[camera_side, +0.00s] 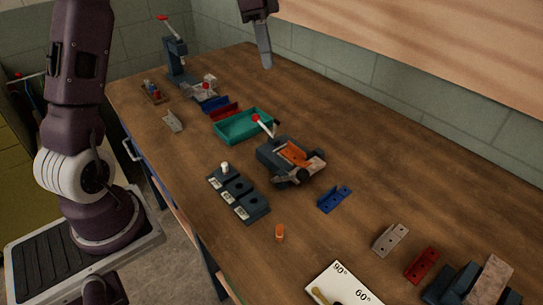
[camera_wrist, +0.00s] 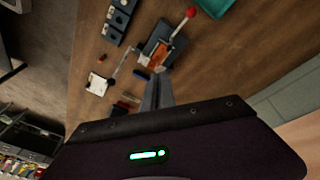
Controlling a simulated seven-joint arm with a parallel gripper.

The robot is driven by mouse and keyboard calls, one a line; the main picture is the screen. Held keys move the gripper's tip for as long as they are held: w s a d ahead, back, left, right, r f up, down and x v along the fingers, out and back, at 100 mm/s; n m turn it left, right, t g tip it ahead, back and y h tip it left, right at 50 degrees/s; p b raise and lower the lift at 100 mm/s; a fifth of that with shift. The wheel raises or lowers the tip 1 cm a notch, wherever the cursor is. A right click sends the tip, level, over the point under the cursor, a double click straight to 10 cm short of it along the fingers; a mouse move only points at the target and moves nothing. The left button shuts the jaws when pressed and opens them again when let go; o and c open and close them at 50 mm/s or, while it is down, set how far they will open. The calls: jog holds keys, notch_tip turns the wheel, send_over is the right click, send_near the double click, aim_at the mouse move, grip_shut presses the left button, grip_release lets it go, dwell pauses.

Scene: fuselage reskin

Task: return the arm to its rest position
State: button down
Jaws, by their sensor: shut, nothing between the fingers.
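My gripper (camera_side: 265,53) hangs at the top of the side view, high above the far side of the workbench. Its fingers are together and hold nothing. In the wrist view my gripper (camera_wrist: 158,92) points down over the bench, with its shut fingers at the picture's middle. The wooden bench (camera_side: 390,190) lies well below it, and nothing touches the fingers. My upper arm links leave the side view at the top, so the arm's full pose is hidden.
A dark clamp fixture (camera_side: 283,160) holds an orange piece mid-bench. A teal tray (camera_side: 243,127), a block with several sockets (camera_side: 238,193), a blue bracket (camera_side: 333,199), a red bracket (camera_side: 422,265) and a white angle board (camera_side: 340,288) lie around it. The bench's right rear is clear.

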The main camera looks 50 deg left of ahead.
jog(key=s+d+r+n+t+y, duration=0.1)
jog(key=s+d+r+n+y, duration=0.2)
jog(key=s+d, duration=0.6)
jog(key=s+d+f+n+t, duration=0.1)
jog(key=s+n+t, duration=0.1)
jog(key=s, duration=0.7)
jog(key=s+d+f+n+t, duration=0.1)
jog(key=s+f+n, duration=0.1)
jog(key=s, duration=0.7)
jog(key=shift+d+f+n+t, duration=0.15)
jog(key=shift+d+n+t, duration=0.2)
jog(key=shift+n, duration=0.55)
